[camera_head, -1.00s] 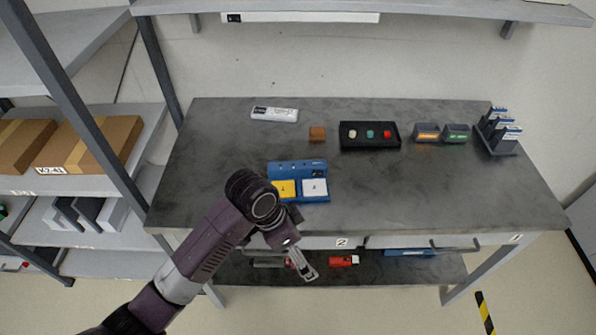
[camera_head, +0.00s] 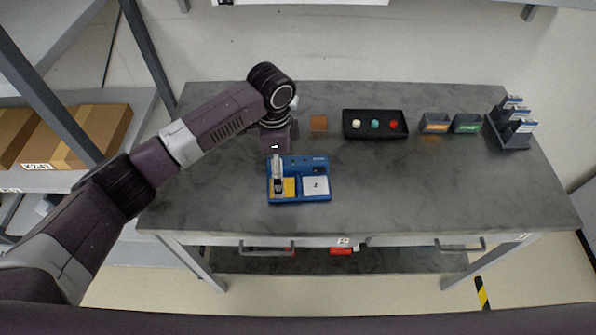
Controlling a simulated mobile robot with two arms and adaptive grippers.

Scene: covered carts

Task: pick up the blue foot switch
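A blue unit (camera_head: 318,168) with a yellow pad and a white pad (camera_head: 316,185) sits on the grey table, left of its middle. I see no separate blue foot switch, and I cannot tell whether a blue item lies on the yellow pad. My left gripper (camera_head: 278,187) points down over the yellow pad (camera_head: 289,187) and partly hides it. Its fingers look close together, but their gap and anything between them cannot be made out. My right gripper is out of view.
On the table (camera_head: 430,190) stand a brown block (camera_head: 319,123), a black tray (camera_head: 375,136) with coloured knobs, two labelled bins (camera_head: 436,123) and a dark rack (camera_head: 511,130). A red item (camera_head: 341,251) lies on the lower shelf. The table's right front is clear.

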